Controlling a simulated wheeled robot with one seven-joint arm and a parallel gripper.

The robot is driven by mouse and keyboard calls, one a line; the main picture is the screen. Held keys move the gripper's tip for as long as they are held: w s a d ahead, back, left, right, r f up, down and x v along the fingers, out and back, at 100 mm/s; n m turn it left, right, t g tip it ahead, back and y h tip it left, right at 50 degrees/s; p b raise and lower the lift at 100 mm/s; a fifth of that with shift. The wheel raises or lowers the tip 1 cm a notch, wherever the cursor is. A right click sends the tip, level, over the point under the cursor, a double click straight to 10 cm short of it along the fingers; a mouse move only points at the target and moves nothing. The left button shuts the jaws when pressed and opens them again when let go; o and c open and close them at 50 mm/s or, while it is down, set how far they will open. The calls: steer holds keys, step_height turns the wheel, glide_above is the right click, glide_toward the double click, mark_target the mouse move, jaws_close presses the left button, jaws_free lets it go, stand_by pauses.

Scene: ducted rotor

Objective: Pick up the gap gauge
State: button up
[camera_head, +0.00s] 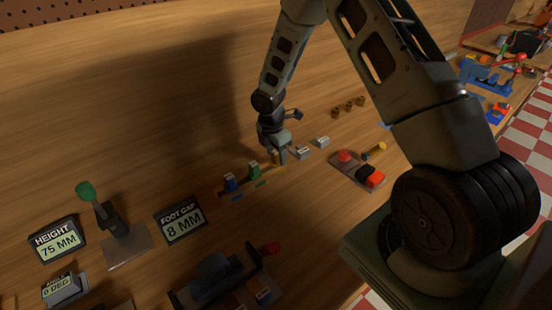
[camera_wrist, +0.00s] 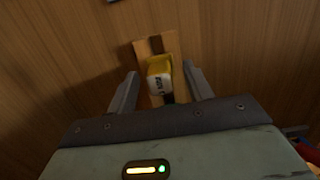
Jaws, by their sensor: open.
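Small gauge blocks stand in a row on a wooden rack (camera_head: 250,187): a blue one (camera_head: 230,182), a green one (camera_head: 254,170) and a yellow one (camera_head: 276,158). In the wrist view the yellow gauge (camera_wrist: 159,75) has a pale label, too small to read surely, and sits on the wooden rack (camera_wrist: 142,50). My gripper (camera_head: 279,153) is low over the yellow end of the rack. In the wrist view my gripper (camera_wrist: 160,69) is open, with one finger on each side of the yellow gauge and a gap visible at both sides.
A "FOOT GAP 8 MM" display (camera_head: 180,219) and a "HEIGHT 75 MM" display (camera_head: 57,240) stand left, near a green-knobbed stand (camera_head: 120,240). Small metal blocks (camera_head: 303,153) lie just right of my gripper. A tray with red and black items (camera_head: 358,170) is farther right.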

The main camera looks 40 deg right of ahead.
steer(key=c, duration=1.1)
steer(key=shift+r, duration=0.1)
